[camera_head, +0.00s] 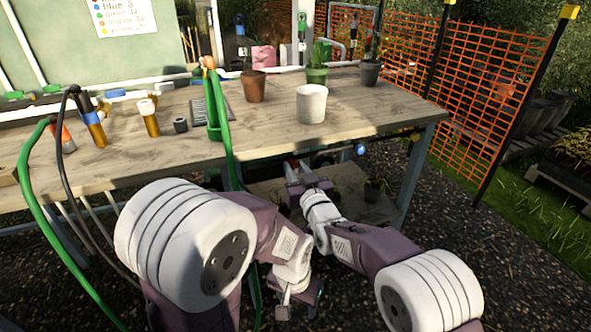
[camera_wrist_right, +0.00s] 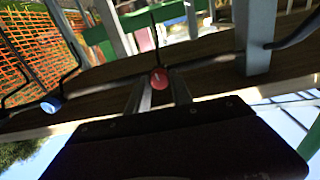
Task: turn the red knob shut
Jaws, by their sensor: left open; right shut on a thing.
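The red knob (camera_wrist_right: 159,78) sits on a dark pipe under the table edge in the right wrist view. My right gripper (camera_wrist_right: 160,93) has its two fingers on either side of the knob and is shut on it. In the head view my right gripper (camera_head: 305,176) reaches under the table's front edge, and the knob is mostly hidden there. My left gripper (camera_head: 284,308) is open and hangs low in front of the table, apart from the knob; its fingertips are hard to make out.
A blue knob (camera_wrist_right: 50,104) is on the same pipe, and it shows in the head view (camera_head: 360,149). The wooden table (camera_head: 350,125) holds a white pot (camera_head: 311,104), plants and tube pieces. A green hose (camera_head: 33,205) hangs at the left. Orange netting (camera_head: 470,90) stands at the right.

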